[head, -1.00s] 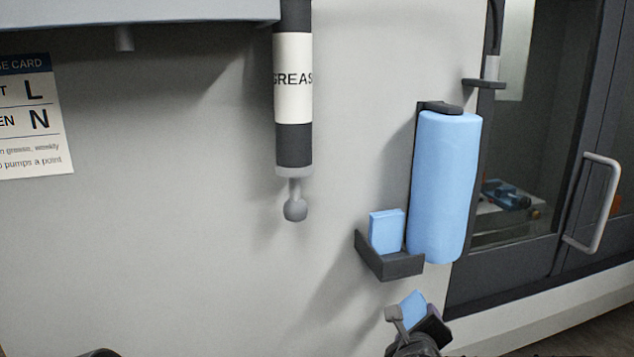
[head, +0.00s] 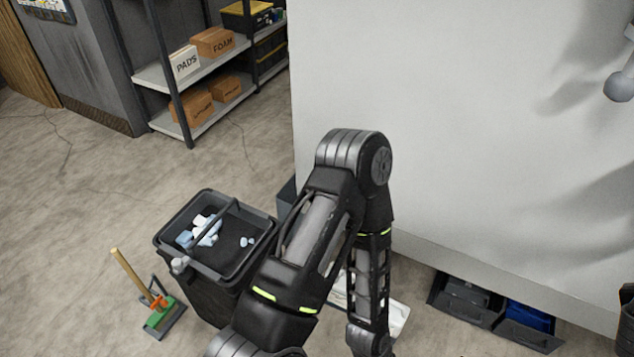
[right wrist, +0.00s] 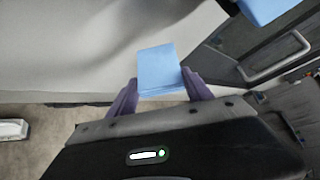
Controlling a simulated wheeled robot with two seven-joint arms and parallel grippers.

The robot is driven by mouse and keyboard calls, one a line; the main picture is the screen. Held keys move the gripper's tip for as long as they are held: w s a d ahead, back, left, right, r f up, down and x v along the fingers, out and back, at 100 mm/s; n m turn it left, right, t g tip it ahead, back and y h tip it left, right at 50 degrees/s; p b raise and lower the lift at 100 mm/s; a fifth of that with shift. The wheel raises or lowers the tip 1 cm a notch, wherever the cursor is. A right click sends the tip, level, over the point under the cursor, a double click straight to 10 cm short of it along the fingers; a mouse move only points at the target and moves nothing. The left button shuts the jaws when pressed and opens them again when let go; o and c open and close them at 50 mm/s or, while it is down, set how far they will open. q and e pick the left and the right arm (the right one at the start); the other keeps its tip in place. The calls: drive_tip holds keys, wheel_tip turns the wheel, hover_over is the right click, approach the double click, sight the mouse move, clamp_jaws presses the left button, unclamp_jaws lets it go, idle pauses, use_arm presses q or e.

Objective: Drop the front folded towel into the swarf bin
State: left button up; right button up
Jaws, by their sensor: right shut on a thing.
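My right gripper (right wrist: 160,88) is shut on a light blue folded towel (right wrist: 159,68), which stands up between its purple fingers in the right wrist view. The towel is clear of any surface there. In the head view the tall black bin (head: 202,297), which looks like the swarf bin, stands open on the floor at left. White and pale blue scraps lie in it, and a bar crosses its top. My arm stands in front of its right side. My left gripper is not in view, and the held towel is outside the head view.
A green brush and dustpan (head: 163,316) with a wooden handle stand left of the bin. Shelves with boxes (head: 212,42) are behind. Low dark trays (head: 465,298) lie along the wall at right. A blue roll (right wrist: 268,8) and a door handle (right wrist: 278,58) show in the right wrist view.

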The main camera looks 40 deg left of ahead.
drive_tip(key=s+a+f+n+y, duration=0.1)
drive_tip(key=a+f+y, duration=0.1)
drive_tip(key=a+f, duration=0.2)
drive_tip(key=s+a+f+n+y, duration=0.1)
drive_tip(key=a+f, duration=0.3)
drive_tip(key=a, duration=0.5)
drive_tip(key=shift+n+t+y, duration=0.3)
drive_tip(key=shift+n+y, duration=0.2)
drive_tip(key=shift+n, duration=0.2)
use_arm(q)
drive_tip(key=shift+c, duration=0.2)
use_arm(e)
drive_tip(key=shift+d, duration=0.1)
